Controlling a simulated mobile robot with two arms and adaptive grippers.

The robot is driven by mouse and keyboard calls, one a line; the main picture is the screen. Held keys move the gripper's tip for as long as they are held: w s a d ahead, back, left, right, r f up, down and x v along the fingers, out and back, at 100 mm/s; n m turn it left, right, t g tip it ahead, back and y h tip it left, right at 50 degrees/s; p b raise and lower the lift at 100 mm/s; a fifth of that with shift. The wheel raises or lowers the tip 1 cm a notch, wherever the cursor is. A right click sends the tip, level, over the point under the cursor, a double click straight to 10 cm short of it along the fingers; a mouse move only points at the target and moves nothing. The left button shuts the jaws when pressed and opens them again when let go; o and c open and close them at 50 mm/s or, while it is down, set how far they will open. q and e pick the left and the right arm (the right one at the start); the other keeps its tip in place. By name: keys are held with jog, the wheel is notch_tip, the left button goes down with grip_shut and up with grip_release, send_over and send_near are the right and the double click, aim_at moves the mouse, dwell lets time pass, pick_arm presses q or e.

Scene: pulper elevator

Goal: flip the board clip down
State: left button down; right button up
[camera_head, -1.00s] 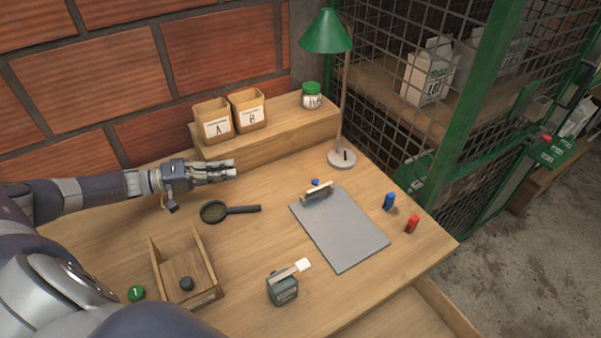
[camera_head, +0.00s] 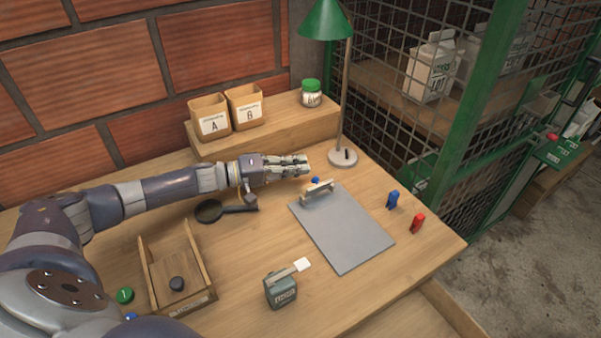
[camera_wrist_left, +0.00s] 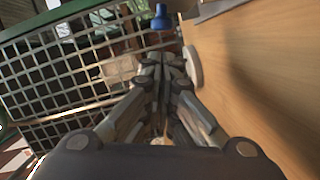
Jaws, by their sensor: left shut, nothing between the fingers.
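A grey clipboard (camera_head: 345,233) lies flat on the wooden desk, right of centre in the head view. Its pale clip (camera_head: 317,190) stands raised at the board's far left edge. A small blue piece (camera_head: 315,181) is right behind the clip. My left gripper (camera_head: 306,166) is shut and empty, above the desk just behind and left of the clip, apart from it. In the left wrist view the closed fingers (camera_wrist_left: 165,62) point toward a blue piece (camera_wrist_left: 161,17), with a board corner (camera_wrist_left: 210,9) at the top edge. My right gripper is not in view.
The green lamp's base (camera_head: 343,157) stands close to the right of my left gripper. A magnifier (camera_head: 208,211), wooden tray (camera_head: 205,297) and stamp-like box (camera_head: 281,291) lie nearer. Blue (camera_head: 393,199) and red (camera_head: 418,223) pieces stand right of the board.

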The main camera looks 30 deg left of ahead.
pick_arm(q)
jog(key=shift+s+d+f, duration=0.15)
jog(key=shift+s+d, duration=0.3)
jog(key=shift+d, duration=0.25)
jog(key=shift+d+r+p, duration=0.1)
jog(key=shift+r+p, duration=0.15)
jog(key=shift+p, duration=0.25)
jog(key=shift+s+m, duration=0.1)
jog(key=shift+m, duration=0.2)
jog(key=shift+p, duration=0.35)
